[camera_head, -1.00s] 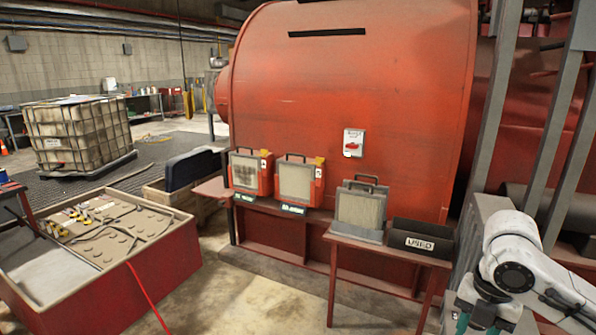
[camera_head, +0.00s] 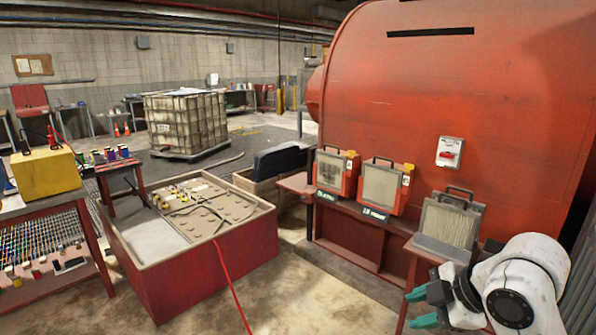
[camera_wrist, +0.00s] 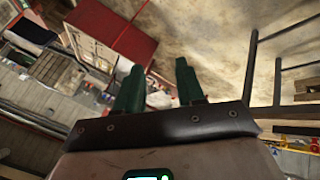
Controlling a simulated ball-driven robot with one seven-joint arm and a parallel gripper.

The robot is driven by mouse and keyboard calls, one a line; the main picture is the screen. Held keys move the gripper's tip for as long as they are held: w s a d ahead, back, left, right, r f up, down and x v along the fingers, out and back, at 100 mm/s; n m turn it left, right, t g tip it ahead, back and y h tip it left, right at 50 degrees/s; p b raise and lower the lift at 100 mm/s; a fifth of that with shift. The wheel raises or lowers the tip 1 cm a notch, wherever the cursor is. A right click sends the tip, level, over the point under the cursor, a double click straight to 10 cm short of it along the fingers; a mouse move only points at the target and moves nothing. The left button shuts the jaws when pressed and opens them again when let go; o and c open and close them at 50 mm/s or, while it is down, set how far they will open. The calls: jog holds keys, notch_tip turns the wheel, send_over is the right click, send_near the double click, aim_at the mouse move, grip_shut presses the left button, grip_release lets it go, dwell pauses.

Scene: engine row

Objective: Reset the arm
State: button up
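My arm shows at the lower right of the head view, its white joint bent in front of the small red stand. My gripper (camera_head: 421,308) has green fingers that point left, with a gap between them. In the wrist view the two green fingers of my gripper (camera_wrist: 160,82) stand apart with nothing between them, and bare concrete floor and a red-sided box show beyond.
A red bin (camera_head: 200,262) with cables and a red hose stands on the left. Two framed filters (camera_head: 336,172) (camera_head: 383,187) sit on a ledge by the big red tank (camera_head: 470,100). A grey filter (camera_head: 447,225) stands near my arm. Concrete floor (camera_head: 310,295) is clear in front.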

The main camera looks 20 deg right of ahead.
jog(key=a+f+m+y, duration=0.1)
jog(key=a+f+m, duration=0.55)
jog(key=a, duration=0.35)
jog(key=s+a+f+m+g, duration=0.2)
jog(key=s+a+f+m, duration=0.15)
jog(key=s+f, duration=0.4)
jog(key=s+d+f+m+g+h, duration=0.2)
jog(key=s+f+m+g+h, duration=0.1)
jog(key=s+f, duration=0.8)
jog(key=s+g, duration=0.1)
jog(key=s, duration=0.3)
jog(key=shift+d+f+m, duration=0.25)
jog(key=shift+d+m, duration=0.1)
jog(key=shift+m, duration=0.05)
